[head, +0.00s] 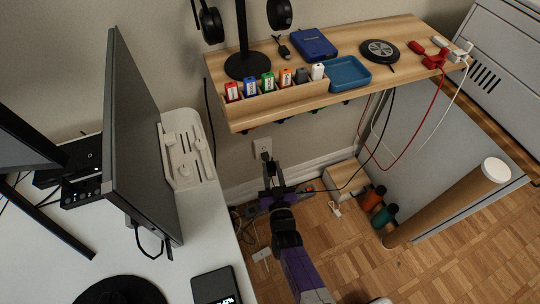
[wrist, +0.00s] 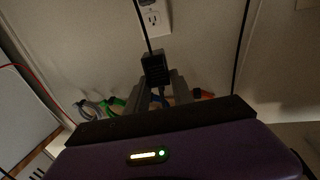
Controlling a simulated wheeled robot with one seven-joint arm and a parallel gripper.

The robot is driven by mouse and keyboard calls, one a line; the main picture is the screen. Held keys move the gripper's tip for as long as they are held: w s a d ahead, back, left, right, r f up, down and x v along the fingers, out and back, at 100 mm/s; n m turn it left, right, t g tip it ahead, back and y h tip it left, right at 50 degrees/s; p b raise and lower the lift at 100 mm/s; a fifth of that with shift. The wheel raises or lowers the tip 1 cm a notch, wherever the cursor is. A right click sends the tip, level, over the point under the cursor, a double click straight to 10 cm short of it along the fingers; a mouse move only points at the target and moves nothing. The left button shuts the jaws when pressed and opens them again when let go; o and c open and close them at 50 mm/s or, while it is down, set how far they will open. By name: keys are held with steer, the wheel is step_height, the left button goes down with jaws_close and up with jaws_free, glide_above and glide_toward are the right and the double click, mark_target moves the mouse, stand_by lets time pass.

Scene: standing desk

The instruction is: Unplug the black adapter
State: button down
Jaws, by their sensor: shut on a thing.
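The black adapter (wrist: 154,68) is between the two fingertips of my gripper (wrist: 161,84), which is shut on it. A thin black cord runs from it to the top of the wrist view. The white wall outlet (wrist: 154,20) shows a bare socket with open slots; its other end is cut off by the frame and partly dark. In the wrist view the adapter appears apart from the outlet plate. In the head view my gripper (head: 271,187) is low by the wall, just below the outlet (head: 262,147) in the picture; the adapter is hard to make out there.
The white desk (head: 190,230) with a monitor (head: 140,130) is at left. A wooden shelf (head: 400,35) hangs above, with a black and a red cable (head: 400,145) dangling. A grey cabinet (head: 400,110) and a cardboard tube (head: 440,210) stand at right. Parquet floor lies below.

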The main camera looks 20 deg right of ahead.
mark_target(272, 166)
steer(key=shift+s+a+r+p, duration=0.15)
steer(key=shift+s+r+p, duration=0.15)
steer(key=shift+s+p, duration=0.3)
steer(key=shift+s+a+r+p, duration=0.1)
steer(key=shift+s+r+p, duration=0.2)
steer(key=shift+s+p, duration=0.3)
steer(key=shift+f, duration=0.1)
steer(key=shift+w+d+f+b, duration=0.35)
steer(key=shift+w+f+b, duration=0.8)
steer(key=shift+b, duration=1)
steer(key=shift+w+d+f+b, duration=0.35)
steer(key=shift+w+f+b, duration=0.8)
steer(key=shift+b, duration=1)
steer(key=shift+w+d+f+b, duration=0.35)
steer(key=shift+w+f+b, duration=0.8)
steer(key=shift+b, duration=1)
steer(key=shift+w+d+f+b, duration=0.1)
steer(key=shift+w+f+b, duration=0.15)
steer(key=shift+b, duration=0.15)
